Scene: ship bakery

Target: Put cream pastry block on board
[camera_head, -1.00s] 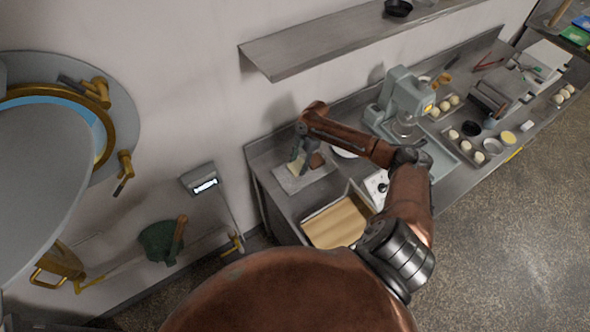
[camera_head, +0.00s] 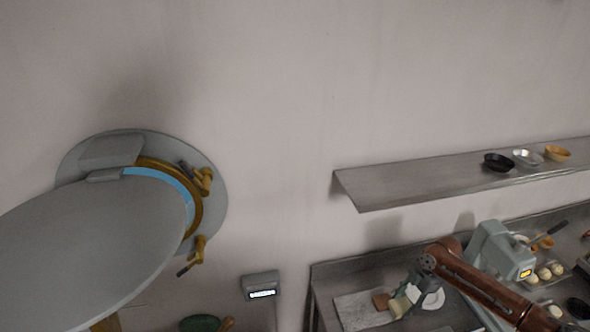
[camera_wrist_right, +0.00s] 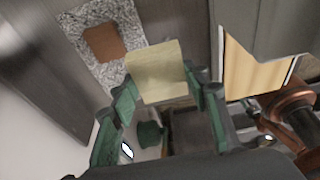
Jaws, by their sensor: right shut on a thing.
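The cream pastry block (camera_wrist_right: 157,72) is pale yellow and square-faced. In the wrist view it sits between the green fingers of my right gripper (camera_wrist_right: 166,90), which is shut on it. In the head view the cream block (camera_head: 400,307) shows below my right gripper (camera_head: 406,297), over or close to the right part of a pale speckled board (camera_head: 352,308). I cannot tell whether it touches the board. A brown block (camera_head: 381,301) lies on the board, just left of the cream one; in the wrist view this brown block (camera_wrist_right: 104,43) lies apart from it. My left gripper is out of view.
The steel counter (camera_head: 330,276) holds a grey mixer (camera_head: 492,250) and several pale dough balls (camera_head: 545,273) at the right. A wall shelf (camera_head: 420,184) with small bowls hangs above. A round porthole cover (camera_head: 80,255) juts out at the left.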

